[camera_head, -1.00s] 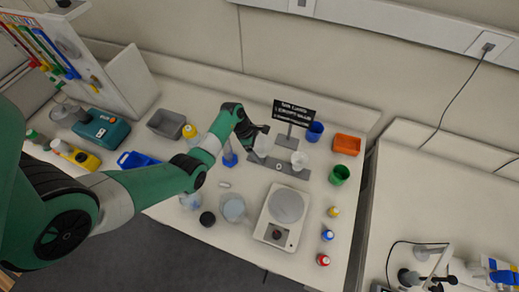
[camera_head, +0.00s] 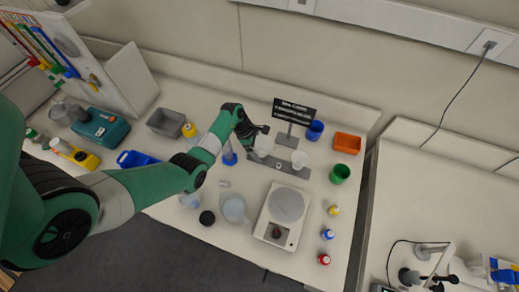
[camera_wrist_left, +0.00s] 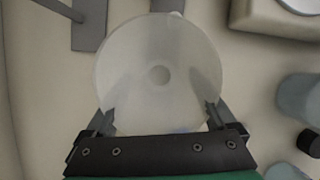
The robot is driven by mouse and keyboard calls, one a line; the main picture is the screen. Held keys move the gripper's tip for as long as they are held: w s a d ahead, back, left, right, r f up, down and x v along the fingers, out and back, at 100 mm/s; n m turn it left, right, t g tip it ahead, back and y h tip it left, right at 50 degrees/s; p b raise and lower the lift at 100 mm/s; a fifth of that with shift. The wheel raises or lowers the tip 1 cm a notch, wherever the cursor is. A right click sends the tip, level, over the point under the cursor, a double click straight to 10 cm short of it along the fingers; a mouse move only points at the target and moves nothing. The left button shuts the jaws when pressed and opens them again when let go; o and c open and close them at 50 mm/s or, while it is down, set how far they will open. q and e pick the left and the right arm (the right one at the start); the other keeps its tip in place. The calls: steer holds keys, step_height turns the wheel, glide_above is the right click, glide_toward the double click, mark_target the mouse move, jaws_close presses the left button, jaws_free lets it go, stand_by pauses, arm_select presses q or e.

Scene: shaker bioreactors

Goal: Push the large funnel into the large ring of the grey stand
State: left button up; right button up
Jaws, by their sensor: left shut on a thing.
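The large funnel (camera_wrist_left: 160,75) is whitish and translucent. In the left wrist view I look down into its wide round mouth, with the small central opening visible. My left gripper (camera_head: 262,131) is shut on its rim, one finger on each side of the lower edge. In the head view the large funnel (camera_head: 263,146) is at the gripper tip, over the left part of the grey stand (camera_head: 278,168). The grey stand (camera_wrist_left: 89,22) also shows at the upper left of the wrist view. The large ring is hidden, so I cannot tell how the funnel sits in it.
A smaller white vessel (camera_head: 299,159) is at the stand's right part. A black sign (camera_head: 293,111) stands behind. A balance (camera_head: 284,213) and a clear flask (camera_head: 235,209) are in front. Blue (camera_head: 315,130) and green (camera_head: 339,174) cups and an orange box (camera_head: 347,143) are right.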

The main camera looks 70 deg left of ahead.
arm_select(q)
steer(key=o, duration=1.1)
steer(key=p+v, duration=0.3)
steer(key=v, duration=0.8)
steer(key=shift+s+r, duration=0.1)
steer(key=shift+r, duration=0.15)
